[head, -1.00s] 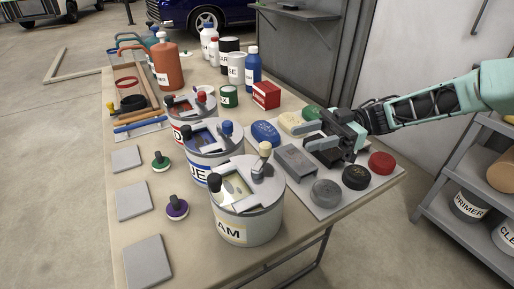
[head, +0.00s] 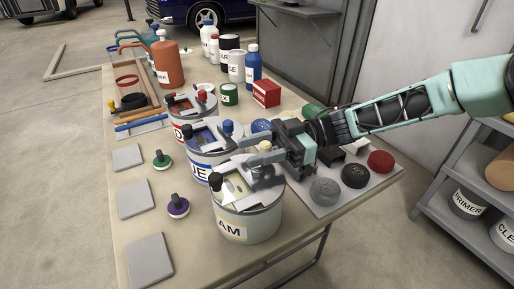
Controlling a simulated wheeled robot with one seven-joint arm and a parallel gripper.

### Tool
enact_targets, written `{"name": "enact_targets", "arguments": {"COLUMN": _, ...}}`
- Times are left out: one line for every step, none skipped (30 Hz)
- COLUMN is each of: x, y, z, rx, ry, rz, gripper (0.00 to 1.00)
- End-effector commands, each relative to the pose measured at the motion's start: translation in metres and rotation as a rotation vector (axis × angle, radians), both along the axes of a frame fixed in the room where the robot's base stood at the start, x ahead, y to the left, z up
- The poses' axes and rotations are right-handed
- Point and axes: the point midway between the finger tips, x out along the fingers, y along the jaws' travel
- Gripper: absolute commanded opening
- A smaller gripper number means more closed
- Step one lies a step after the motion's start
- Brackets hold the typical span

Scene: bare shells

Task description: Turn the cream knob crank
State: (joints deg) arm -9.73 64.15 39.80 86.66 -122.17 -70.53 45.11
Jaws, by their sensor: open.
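The cream paint can (head: 250,226), lettered "AM" on its visible label side, stands at the front of the table. Its lid carries a crank with a cream knob (head: 265,146), and an opening on the left side of the lid shows pale paint. My gripper (head: 260,149) is open and reaches in from the right over the can's far rim. Its fingers point left, at the cream knob, which shows between or just beside them; contact cannot be told. The gripper hides much of the crank arm.
The blue can (head: 201,166) with a blue knob stands just behind, and a red-labelled can (head: 181,129) beyond it. A board (head: 327,205) with several coloured round pieces lies at right. Grey pads (head: 151,262) and two round knobbed pieces lie at left.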

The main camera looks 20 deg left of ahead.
Motion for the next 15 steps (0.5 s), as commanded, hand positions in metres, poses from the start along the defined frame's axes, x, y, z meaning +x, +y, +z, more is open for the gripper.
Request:
{"name": "enact_targets", "arguments": {"x": 0.0001, "y": -0.0001, "z": -0.0001, "rx": 0.000, "ry": 0.000, "rz": 0.000, "gripper": 0.44}}
{"name": "enact_targets", "arguments": {"x": 0.0001, "y": -0.0001, "z": -0.0001, "rx": 0.000, "ry": 0.000, "rz": 0.000, "gripper": 0.39}}
{"name": "enact_targets", "arguments": {"x": 0.0001, "y": -0.0001, "z": 0.0000, "rx": 0.000, "ry": 0.000, "rz": 0.000, "gripper": 0.28}}
{"name": "enact_targets", "arguments": {"x": 0.0001, "y": -0.0001, "z": -0.0001, "rx": 0.000, "ry": 0.000, "rz": 0.000, "gripper": 0.19}}
{"name": "enact_targets", "arguments": {"x": 0.0001, "y": -0.0001, "z": 0.0000, "rx": 0.000, "ry": 0.000, "rz": 0.000, "gripper": 0.11}}
{"name": "enact_targets", "arguments": {"x": 0.0002, "y": -0.0002, "z": 0.0000, "rx": 0.000, "ry": 0.000, "rz": 0.000, "gripper": 0.00}}
{"name": "enact_targets", "arguments": {"x": 0.0002, "y": -0.0002, "z": 0.0000, "rx": 0.000, "ry": 0.000, "rz": 0.000, "gripper": 0.00}}
{"name": "enact_targets", "arguments": {"x": 0.0002, "y": -0.0002, "z": 0.0000, "rx": 0.000, "ry": 0.000, "rz": 0.000, "gripper": 0.00}}
{"name": "enact_targets", "arguments": {"x": 0.0003, "y": -0.0003, "z": 0.0000, "rx": 0.000, "ry": 0.000, "rz": 0.000, "gripper": 0.00}}
{"name": "enact_targets", "arguments": {"x": 0.0003, "y": -0.0003, "z": 0.0000, "rx": 0.000, "ry": 0.000, "rz": -0.001, "gripper": 0.00}}
{"name": "enact_targets", "arguments": {"x": 0.0003, "y": -0.0004, "z": 0.0001, "rx": 0.000, "ry": 0.000, "rz": -0.002, "gripper": 0.00}}
{"name": "enact_targets", "arguments": {"x": 0.0003, "y": -0.0005, "z": 0.0002, "rx": 0.000, "ry": 0.000, "rz": -0.004, "gripper": 0.00}}
{"name": "enact_targets", "arguments": {"x": 0.0003, "y": -0.0007, "z": 0.0003, "rx": 0.000, "ry": 0.000, "rz": -0.008, "gripper": 0.00}}
{"name": "enact_targets", "arguments": {"x": 0.0003, "y": -0.0008, "z": 0.0004, "rx": 0.000, "ry": 0.000, "rz": -0.012, "gripper": 0.00}}
{"name": "enact_targets", "arguments": {"x": 0.0003, "y": -0.0012, "z": 0.0004, "rx": -0.001, "ry": 0.001, "rz": -0.020, "gripper": 0.00}}
